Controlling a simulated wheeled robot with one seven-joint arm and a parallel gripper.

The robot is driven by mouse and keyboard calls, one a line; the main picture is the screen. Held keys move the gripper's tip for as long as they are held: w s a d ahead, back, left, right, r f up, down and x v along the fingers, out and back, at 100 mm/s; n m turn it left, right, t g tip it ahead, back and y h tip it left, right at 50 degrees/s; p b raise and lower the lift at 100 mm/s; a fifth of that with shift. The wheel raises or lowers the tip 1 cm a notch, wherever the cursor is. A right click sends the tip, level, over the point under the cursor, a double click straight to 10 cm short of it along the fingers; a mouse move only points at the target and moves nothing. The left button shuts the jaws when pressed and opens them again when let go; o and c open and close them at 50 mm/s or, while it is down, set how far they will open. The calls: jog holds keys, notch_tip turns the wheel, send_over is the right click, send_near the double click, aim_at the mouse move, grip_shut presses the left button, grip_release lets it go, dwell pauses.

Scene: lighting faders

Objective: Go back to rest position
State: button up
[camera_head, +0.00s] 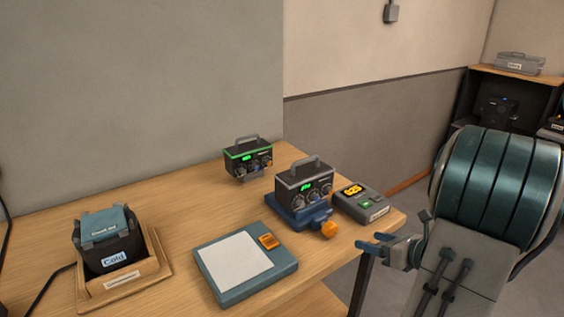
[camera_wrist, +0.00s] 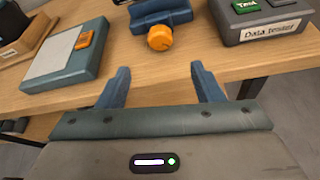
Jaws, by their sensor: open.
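My gripper (camera_head: 386,247) is off the right front edge of the wooden table, at the end of my arm. In the wrist view, its two blue fingers (camera_wrist: 161,90) are spread apart with nothing between them. The fingers point toward the table edge and the orange knob (camera_wrist: 160,37) of the blue vise (camera_head: 295,217). My gripper looks apart from all of these objects. A black box with dials and a green display (camera_head: 305,189) sits on the blue vise.
The wooden table (camera_head: 190,205) also bears a blue-grey pad with a white top (camera_head: 235,262), a second dial box (camera_head: 247,158), a grey data tester (camera_head: 360,203) and a black "Cold" bag (camera_head: 105,245) in a wooden tray (camera_head: 158,262). A dark shelf (camera_head: 500,88) stands at right. Floor shows right of the table.

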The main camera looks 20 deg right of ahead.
jog(key=s+a+r+n+g+y+p, duration=0.1)
jog(key=s+a+r+n+g, duration=0.2)
jog(key=a+n, duration=0.55)
jog(key=s+a+n+g+y+p, duration=0.1)
jog(key=s+a+n+g, duration=0.2)
jog(key=a+n+g, duration=0.5)
jog(key=s+a+r+n+h, duration=0.2)
jog(key=s+n+h, duration=0.1)
jog(key=n, duration=0.5)
jog(key=s+a+r+n+t+h+p, duration=0.1)
jog(key=s+a+r+n+h, duration=0.1)
jog(key=n, duration=0.6)
jog(key=s+a+h, duration=0.1)
jog(key=h, duration=0.1)
jog(key=shift+s+r+n+h, duration=0.2)
jog(key=shift+s+n+h, duration=0.15)
jog(key=shift+s+h, duration=0.05)
jog(key=shift+d, duration=0.1)
